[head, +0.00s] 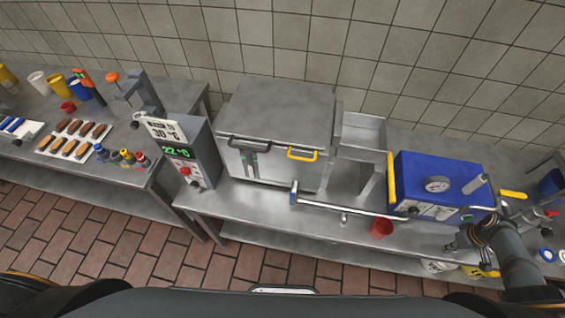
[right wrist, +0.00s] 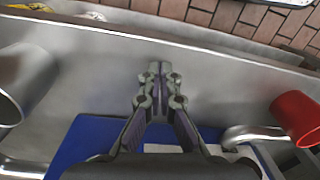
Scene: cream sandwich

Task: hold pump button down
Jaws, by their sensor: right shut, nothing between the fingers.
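My right gripper (head: 456,243) is shut and empty, low in front of the box's right end. In the right wrist view, the shut fingers (right wrist: 160,72) reach past the blue box (right wrist: 85,140) over bare steel. No contact with a button shows. My left gripper is not in view.
A red cup (head: 381,228) stands left of my right gripper, and it also shows in the right wrist view (right wrist: 298,118). A long metal pipe (head: 345,208) runs along the bench front. A steel chest (head: 275,120) stands left of the box.

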